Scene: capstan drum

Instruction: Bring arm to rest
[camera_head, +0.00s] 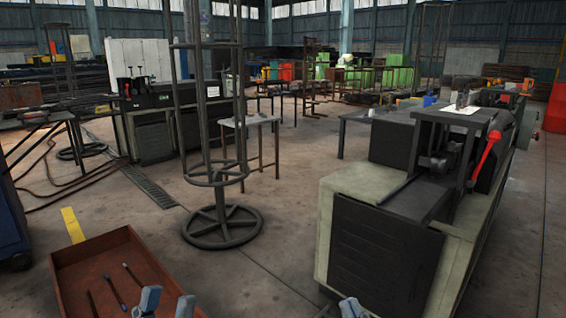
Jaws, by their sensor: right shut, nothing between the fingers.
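My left gripper (167,303) shows at the bottom edge, left of the middle, with its two blue-grey fingertips apart and nothing seen between them. It is in front of the right side of a rusty red tray (118,246). My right gripper (351,308) shows only as a small blue-grey tip at the bottom edge, shut and empty. It is in front of the lower left corner of a big machine (385,250). The rest of both grippers and both arms is out of view.
Several thin dark rods (112,287) lie in the tray. A tall dark cage-like stand (222,225) on a round base stands behind it. The machine has a red lever (487,148). A blue cabinet (10,225) is at the left edge. Concrete floor (275,265) lies clear between stand and machine.

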